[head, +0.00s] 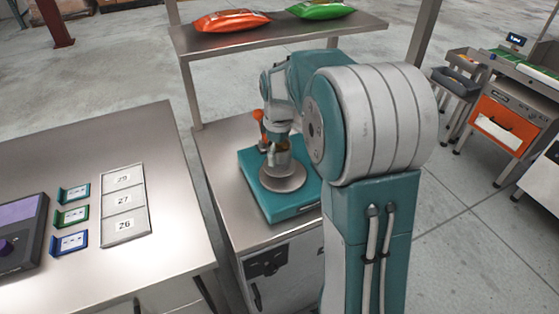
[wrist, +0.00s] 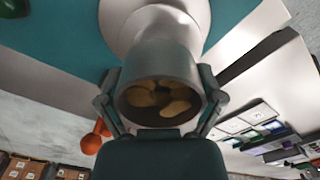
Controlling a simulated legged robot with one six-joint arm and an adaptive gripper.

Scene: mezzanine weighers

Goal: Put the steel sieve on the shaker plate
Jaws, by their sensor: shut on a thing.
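The steel sieve (wrist: 160,68) is a grey round cup with several yellowish-brown pieces inside its open mouth. My gripper (wrist: 159,102) is shut on it, one finger on each side of its wall. In the head view my gripper (head: 278,134) points down over the shaker, with the sieve (head: 281,160) below it, partly hidden by the arm. The shaker plate (head: 283,182) is a round grey disc on a teal box (head: 262,204); the plate also shows in the wrist view (wrist: 118,14). The sieve is over the plate; I cannot tell whether it touches.
An orange knobbed piece (head: 258,118) is close beside the gripper. A shelf (head: 280,38) with orange (head: 231,20) and green (head: 321,10) bags is behind. The left table holds a numbered tray (head: 146,206), several small coloured card holders and a dark purple-topped device (head: 20,228).

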